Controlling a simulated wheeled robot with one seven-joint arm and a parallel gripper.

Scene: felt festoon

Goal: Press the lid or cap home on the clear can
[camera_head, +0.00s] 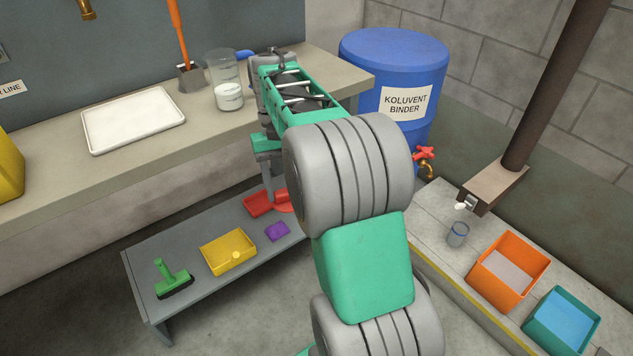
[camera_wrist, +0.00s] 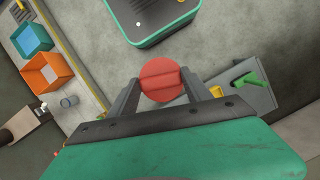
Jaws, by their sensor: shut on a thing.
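My gripper (camera_wrist: 161,84) is shut on a round red lid (camera_wrist: 160,80) with a raised bar across its top. In the head view the red lid (camera_head: 284,202) shows low over the grey bench, partly hidden by my arm. A small clear, bluish can (camera_head: 458,234) stands on the right ledge, below a nozzle and well away from my gripper. It also shows as a small grey cylinder in the wrist view (camera_wrist: 69,101). A taller clear vessel (camera_head: 224,72) with white contents stands on the counter. I cannot tell for sure which is the task's can.
The grey bench (camera_head: 205,292) bears a green brush (camera_head: 172,280), a yellow tray (camera_head: 229,252), a purple block (camera_head: 277,231) and a red piece (camera_head: 258,203). An orange bin (camera_head: 508,270) and a teal bin (camera_head: 562,320) stand beside the can. A blue barrel (camera_head: 393,80) stands behind.

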